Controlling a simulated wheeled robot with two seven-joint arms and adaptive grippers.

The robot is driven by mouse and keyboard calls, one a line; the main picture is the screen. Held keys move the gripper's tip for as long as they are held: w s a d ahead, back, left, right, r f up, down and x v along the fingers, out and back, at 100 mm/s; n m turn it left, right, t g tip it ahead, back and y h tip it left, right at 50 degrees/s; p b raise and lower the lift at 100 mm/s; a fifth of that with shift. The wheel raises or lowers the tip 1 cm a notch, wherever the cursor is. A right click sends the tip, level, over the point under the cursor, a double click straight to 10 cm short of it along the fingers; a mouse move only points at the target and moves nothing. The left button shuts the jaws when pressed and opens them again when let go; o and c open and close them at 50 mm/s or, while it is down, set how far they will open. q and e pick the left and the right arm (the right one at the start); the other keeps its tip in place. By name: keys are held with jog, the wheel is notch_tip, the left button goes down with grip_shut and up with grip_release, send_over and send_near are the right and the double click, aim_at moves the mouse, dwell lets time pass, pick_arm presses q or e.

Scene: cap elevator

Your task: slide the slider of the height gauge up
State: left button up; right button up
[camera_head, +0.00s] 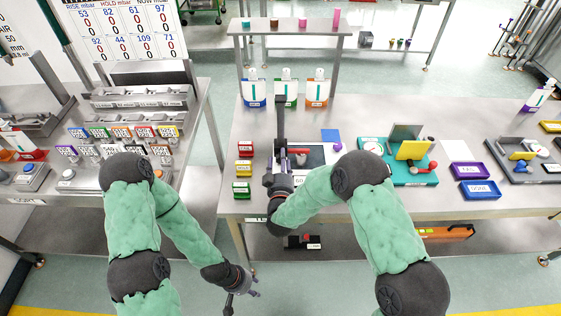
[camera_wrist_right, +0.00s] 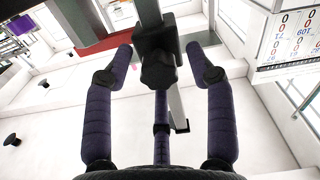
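The height gauge has a tall dark column (camera_head: 281,112) standing on the middle table. In the right wrist view its slider (camera_wrist_right: 158,58) is a black block with a knob, set on a grey column. My right gripper (camera_head: 289,158) is at the gauge in the head view. In the right wrist view its two purple fingers are apart, one on each side of the slider, with a narrow gap visible on both sides. My left gripper (camera_head: 241,290) hangs low in front of the gap between the tables, away from the gauge; its fingers look spread and empty.
Coloured boxes (camera_head: 243,169) stand left of the gauge. The left table (camera_head: 90,183) is crowded with small labelled items.

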grip_shut()
notch_tip(320, 180, up, 16)
jog(key=p, duration=0.7)
jog(key=shift+r, duration=0.25)
jog(key=shift+o, duration=1.1)
grip_release()
jog(key=shift+f, duration=0.1)
jog(key=shift+s, duration=0.1)
jog(key=s, duration=1.1)
jog(key=shift+s, duration=0.4)
